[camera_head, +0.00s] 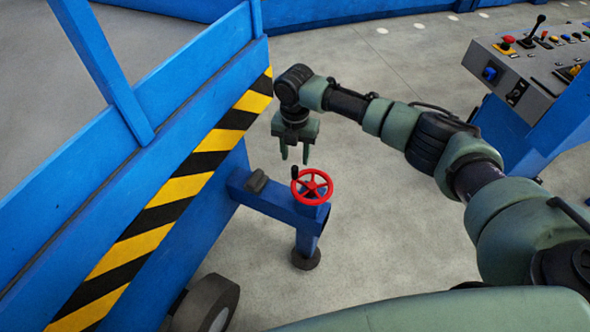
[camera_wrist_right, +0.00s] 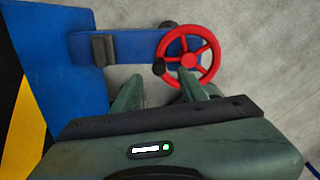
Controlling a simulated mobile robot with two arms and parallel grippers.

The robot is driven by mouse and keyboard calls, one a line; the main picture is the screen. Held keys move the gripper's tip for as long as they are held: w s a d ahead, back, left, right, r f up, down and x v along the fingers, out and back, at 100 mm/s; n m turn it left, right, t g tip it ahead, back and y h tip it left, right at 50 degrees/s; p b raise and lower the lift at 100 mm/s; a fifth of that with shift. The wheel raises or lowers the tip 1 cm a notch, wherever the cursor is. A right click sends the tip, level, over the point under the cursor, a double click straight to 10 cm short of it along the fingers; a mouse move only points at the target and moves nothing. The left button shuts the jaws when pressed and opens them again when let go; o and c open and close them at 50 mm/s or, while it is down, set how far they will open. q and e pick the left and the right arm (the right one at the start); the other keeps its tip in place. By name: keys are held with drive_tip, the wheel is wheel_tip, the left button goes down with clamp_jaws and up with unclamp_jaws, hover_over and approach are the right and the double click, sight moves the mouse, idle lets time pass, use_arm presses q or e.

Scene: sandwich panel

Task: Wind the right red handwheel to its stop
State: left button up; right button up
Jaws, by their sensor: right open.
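The red handwheel (camera_head: 312,187) sits on top of a blue outrigger post in the middle of the head view. It has several spokes and a dark knob (camera_head: 295,172) on its rim, at the far left side. In the right wrist view the handwheel (camera_wrist_right: 188,60) is just beyond the fingertips, with its knob (camera_wrist_right: 158,69) at the lower left of the rim. My right gripper (camera_head: 294,160) points down, open and empty, above and just behind the wheel. It also shows in the right wrist view (camera_wrist_right: 157,85), with a gap between its fingers. My left gripper is not in view.
A blue beam (camera_head: 271,201) joins the post to a blue platform with a yellow-black striped edge (camera_head: 182,187). A dark block (camera_head: 256,181) sits on the beam. A control console (camera_head: 530,60) stands at the upper right. Open floor lies right of the post.

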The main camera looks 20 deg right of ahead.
sight(295, 168)
wheel_tip(295, 168, down, 7)
drive_tip(key=shift+r, duration=0.1)
idle(0.3)
clamp_jaws()
